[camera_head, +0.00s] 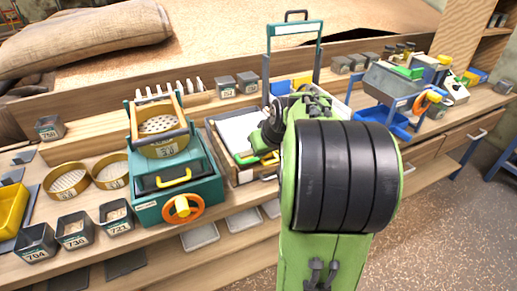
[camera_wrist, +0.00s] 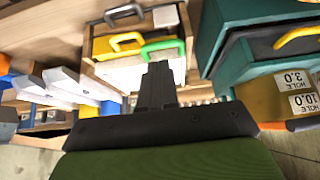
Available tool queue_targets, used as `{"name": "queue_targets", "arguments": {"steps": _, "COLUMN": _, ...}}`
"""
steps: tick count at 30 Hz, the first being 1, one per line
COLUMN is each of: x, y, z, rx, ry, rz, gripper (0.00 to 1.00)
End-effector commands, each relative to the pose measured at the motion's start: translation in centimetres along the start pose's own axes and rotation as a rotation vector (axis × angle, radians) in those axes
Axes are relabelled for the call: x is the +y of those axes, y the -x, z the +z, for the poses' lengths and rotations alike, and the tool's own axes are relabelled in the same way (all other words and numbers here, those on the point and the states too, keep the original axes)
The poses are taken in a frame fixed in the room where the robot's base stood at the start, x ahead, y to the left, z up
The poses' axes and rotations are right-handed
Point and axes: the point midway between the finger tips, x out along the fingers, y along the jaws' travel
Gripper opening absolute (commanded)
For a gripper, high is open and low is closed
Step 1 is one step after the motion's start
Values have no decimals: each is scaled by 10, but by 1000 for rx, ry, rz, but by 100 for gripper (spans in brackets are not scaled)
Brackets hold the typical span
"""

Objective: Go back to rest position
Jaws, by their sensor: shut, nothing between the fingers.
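My gripper (camera_wrist: 157,88) shows in the wrist view with its dark fingers together and nothing between them. It points toward a wooden tray with several coloured handles. In the head view my green arm with black bands covers the middle right, and the gripper's fingertips are hidden behind it. The hand end of the arm is over the tray (camera_head: 246,176) at the middle of the bench.
A teal sieve machine (camera_head: 180,187) with an orange wheel stands left of the arm. Labelled dark cups (camera_head: 76,231) and round sieves (camera_head: 68,181) are at the left. A grey hopper (camera_head: 391,82) on a blue stand is at the right. The floor (camera_head: 440,215) at the lower right is clear.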

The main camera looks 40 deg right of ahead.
Motion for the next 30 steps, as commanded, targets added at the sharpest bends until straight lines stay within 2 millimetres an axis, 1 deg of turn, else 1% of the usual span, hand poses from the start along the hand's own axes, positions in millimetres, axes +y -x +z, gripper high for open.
{"name": "queue_targets", "arguments": {"steps": 1, "x": 0, "y": 14, "z": 3, "rx": 3, "ry": 0, "rz": 0, "gripper": 0}}
{"name": "queue_targets", "arguments": {"steps": 3, "x": 0, "y": 28, "z": 9, "rx": 3, "ry": 0, "rz": 0, "gripper": 0}}
{"name": "queue_targets", "arguments": {"steps": 6, "x": 0, "y": 42, "z": 15, "rx": 3, "ry": 1, "rz": 0, "gripper": 0}}
{"name": "queue_targets", "arguments": {"steps": 9, "x": 0, "y": 47, "z": 19, "rx": 0, "ry": 1, "rz": -1, "gripper": 0}}
{"name": "queue_targets", "arguments": {"steps": 17, "x": -1, "y": 48, "z": 20, "rx": 0, "ry": 2, "rz": -2, "gripper": 0}}
{"name": "queue_targets", "arguments": {"steps": 18, "x": -4, "y": 51, "z": 19, "rx": 1, "ry": 6, "rz": -5, "gripper": 0}}
{"name": "queue_targets", "arguments": {"steps": 20, "x": -20, "y": 62, "z": 18, "rx": 0, "ry": 21, "rz": -19, "gripper": 0}}
{"name": "queue_targets", "arguments": {"steps": 23, "x": -75, "y": 104, "z": 24, "rx": -16, "ry": 77, "rz": -66, "gripper": 0}}
{"name": "queue_targets", "arguments": {"steps": 24, "x": -100, "y": 127, "z": 33, "rx": -28, "ry": 106, "rz": -89, "gripper": 0}}
{"name": "queue_targets", "arguments": {"steps": 26, "x": -132, "y": 160, "z": 53, "rx": -48, "ry": 149, "rz": -116, "gripper": 0}}
{"name": "queue_targets", "arguments": {"steps": 27, "x": -148, "y": 179, "z": 70, "rx": -62, "ry": 177, "rz": -130, "gripper": 0}}
{"name": "queue_targets", "arguments": {"steps": 30, "x": -167, "y": 212, "z": 106, "rx": -84, "ry": 223, "rz": -145, "gripper": 0}}
